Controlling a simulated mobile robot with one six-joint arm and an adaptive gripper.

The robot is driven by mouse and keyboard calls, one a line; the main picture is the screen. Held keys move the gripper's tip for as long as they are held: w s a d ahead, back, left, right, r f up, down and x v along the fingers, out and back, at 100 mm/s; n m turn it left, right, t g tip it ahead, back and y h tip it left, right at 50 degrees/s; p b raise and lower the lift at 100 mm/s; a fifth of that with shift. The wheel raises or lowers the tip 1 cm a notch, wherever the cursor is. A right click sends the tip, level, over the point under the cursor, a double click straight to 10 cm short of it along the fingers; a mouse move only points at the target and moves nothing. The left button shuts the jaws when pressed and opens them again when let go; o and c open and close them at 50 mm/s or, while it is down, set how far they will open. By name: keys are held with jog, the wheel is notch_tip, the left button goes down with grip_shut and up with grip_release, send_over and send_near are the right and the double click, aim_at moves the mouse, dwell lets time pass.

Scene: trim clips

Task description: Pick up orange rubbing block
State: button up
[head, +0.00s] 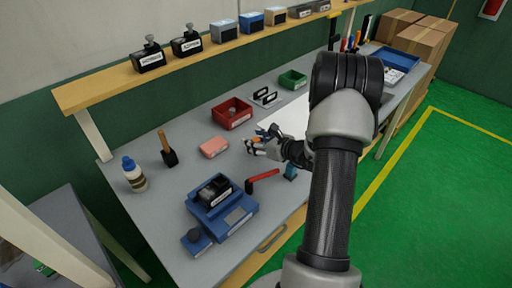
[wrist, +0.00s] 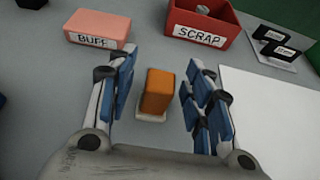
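The orange rubbing block (wrist: 157,92) stands on the grey bench with a pale base layer under it, in the middle of the wrist view. My gripper (wrist: 158,85) is open, with one blue-padded finger on each side of the block and a gap to each. In the head view my gripper (head: 254,148) is low over the bench, and a small orange part of the block (head: 257,138) shows by the fingers. The rest of the block is hidden there by the fingers.
A pink block labelled BUFF (wrist: 99,28) and a red SCRAP bin (wrist: 205,22) lie beyond the gripper. A white sheet (wrist: 270,105) lies to the right. A red-handled tool (head: 262,180) and a blue fixture (head: 222,207) are nearer the bench's front edge.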

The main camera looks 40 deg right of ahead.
grip_shut()
dwell(0.4)
jog(key=shift+r, duration=0.1)
